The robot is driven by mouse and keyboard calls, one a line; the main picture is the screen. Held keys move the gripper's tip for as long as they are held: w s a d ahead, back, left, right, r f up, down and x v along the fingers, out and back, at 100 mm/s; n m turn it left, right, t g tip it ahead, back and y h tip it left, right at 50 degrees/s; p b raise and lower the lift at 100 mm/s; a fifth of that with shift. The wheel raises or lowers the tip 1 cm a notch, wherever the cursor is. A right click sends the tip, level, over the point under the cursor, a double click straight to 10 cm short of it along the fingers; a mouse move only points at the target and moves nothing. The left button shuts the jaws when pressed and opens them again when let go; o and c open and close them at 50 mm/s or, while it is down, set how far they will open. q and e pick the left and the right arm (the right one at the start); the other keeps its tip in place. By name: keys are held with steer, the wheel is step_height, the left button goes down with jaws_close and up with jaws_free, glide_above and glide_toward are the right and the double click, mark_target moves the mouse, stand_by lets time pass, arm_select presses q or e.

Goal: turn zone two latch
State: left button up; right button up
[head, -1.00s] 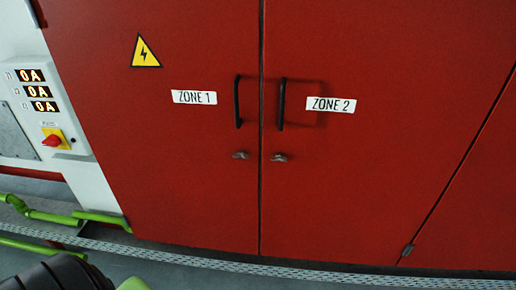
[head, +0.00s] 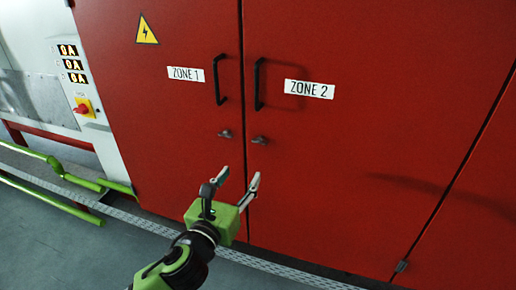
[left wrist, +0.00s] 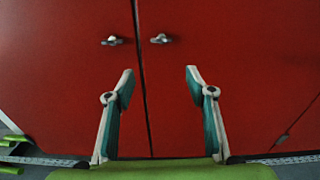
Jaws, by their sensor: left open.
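The zone two latch (head: 260,140) is a small dark metal handle on the red right-hand door, below the black door handle (head: 258,84) and left of and below the ZONE 2 label (head: 309,89). In the left wrist view the zone two latch (left wrist: 160,39) lies beyond the fingertips, between and above them. My left gripper (head: 238,177) is open and empty, below the latches and apart from them. Its spread fingers (left wrist: 160,73) also show in the left wrist view. My right gripper is not in view.
The zone one latch (head: 225,134) sits close by on the left door, across the seam. A panel with a red rotary switch (head: 82,109) stands at the left. Green pipes (head: 60,175) and a perforated metal strip (head: 140,219) run along the floor.

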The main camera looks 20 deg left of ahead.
mark_target(259, 143)
arm_select(q)
steer(key=shift+m, duration=0.3)
steer(key=w, duration=0.4)
steer(key=w+r+p, duration=0.1)
steer(key=w, duration=0.8)
steer(key=shift+w+d+r+p, duration=0.2)
steer(key=shift+d+r+p, duration=0.1)
steer(key=shift+d+p, duration=0.1)
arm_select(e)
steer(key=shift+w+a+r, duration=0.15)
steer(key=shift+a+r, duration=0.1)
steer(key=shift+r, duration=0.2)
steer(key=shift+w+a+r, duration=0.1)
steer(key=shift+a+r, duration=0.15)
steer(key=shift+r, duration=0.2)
arm_select(q)
steer(key=c, duration=1.1)
